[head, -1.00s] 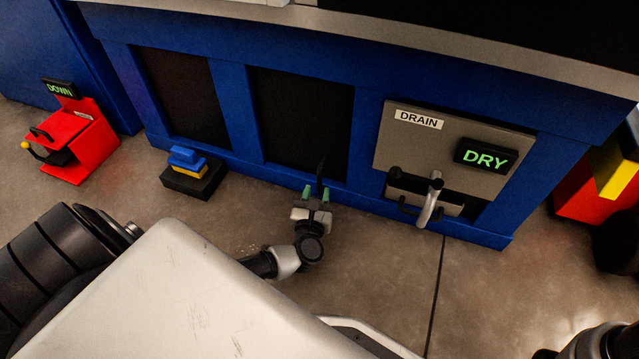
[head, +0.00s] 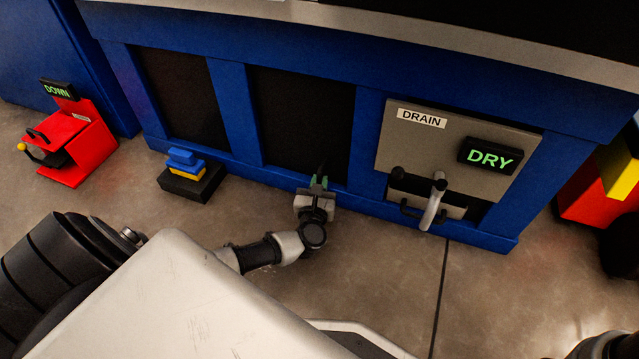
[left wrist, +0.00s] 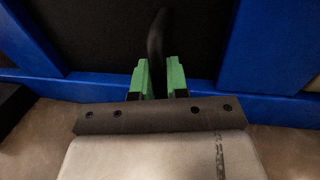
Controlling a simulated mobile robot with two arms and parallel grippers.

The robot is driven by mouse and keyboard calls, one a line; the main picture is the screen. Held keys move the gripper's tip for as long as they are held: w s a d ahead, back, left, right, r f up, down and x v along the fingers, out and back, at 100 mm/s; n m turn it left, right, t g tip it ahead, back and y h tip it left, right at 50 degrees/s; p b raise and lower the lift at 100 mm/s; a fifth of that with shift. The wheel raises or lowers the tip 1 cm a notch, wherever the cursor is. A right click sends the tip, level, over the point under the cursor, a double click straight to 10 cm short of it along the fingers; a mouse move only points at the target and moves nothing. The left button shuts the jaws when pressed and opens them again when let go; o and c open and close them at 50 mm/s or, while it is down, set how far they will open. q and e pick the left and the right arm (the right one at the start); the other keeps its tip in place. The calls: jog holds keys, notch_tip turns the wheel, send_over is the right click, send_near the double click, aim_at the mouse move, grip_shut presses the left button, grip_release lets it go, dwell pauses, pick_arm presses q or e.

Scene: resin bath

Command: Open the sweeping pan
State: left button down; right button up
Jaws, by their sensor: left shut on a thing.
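My left gripper (head: 319,183) is low in front of the blue bench, near the middle of the head view. Its green fingers also show in the left wrist view (left wrist: 160,80), shut on a dark, curved, handle-like piece (left wrist: 157,42). This piece points away from me towards the dark panel behind it. I cannot tell whether it belongs to the sweeping pan, and I see nothing I can name surely as that pan. My right gripper is not in view.
The blue bench (head: 230,115) has dark recessed panels (head: 300,120). At its right is a grey DRAIN plate (head: 400,145) with a DRY sign (head: 489,155) and a pale lever (head: 432,205). A blue-and-yellow block (head: 187,162) and a red DOWN unit (head: 85,150) stand left.

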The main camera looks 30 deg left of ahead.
pick_arm(q)
jog(key=shift+s, duration=0.1)
jog(key=s+a+p+v, duration=0.1)
jog(key=a+p+v, duration=0.1)
jog(key=v, duration=1.1)
jog(key=shift+s+p, duration=0.45)
jog(key=shift+p, duration=0.3)
jog(key=shift+a, duration=0.1)
jog(key=c, duration=1.2)
grip_release()
jog(key=shift+o, duration=0.2)
jog(key=shift+w, duration=0.1)
